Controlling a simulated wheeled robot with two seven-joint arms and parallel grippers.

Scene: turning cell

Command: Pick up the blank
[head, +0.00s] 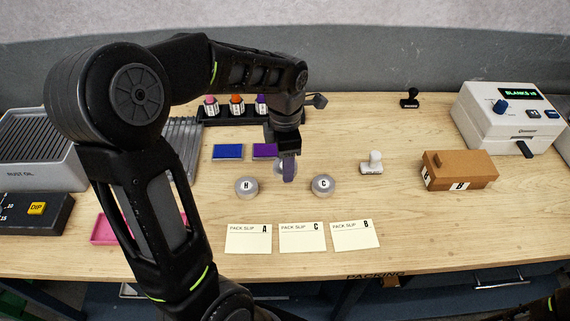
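My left gripper (289,172) hangs from above over the middle of the bench, fingers pointing down. A grey round piece (279,169) shows partly behind its fingers. I cannot tell whether the fingers are around it or only in front of it. Two round grey pieces lie flat nearer the front: one marked H (246,187) to the left and one marked C (322,185) to the right. No piece is clearly labelled as the blank. My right gripper is out of view.
Blue pad (228,152) and purple pad (265,150) lie behind. Pack slips A (248,241), C (302,239) and B (355,236) lie in front. A white stamp (372,165), brown box (460,170) and white machine (507,120) stand right. A bottle rack (221,115) is behind my arm.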

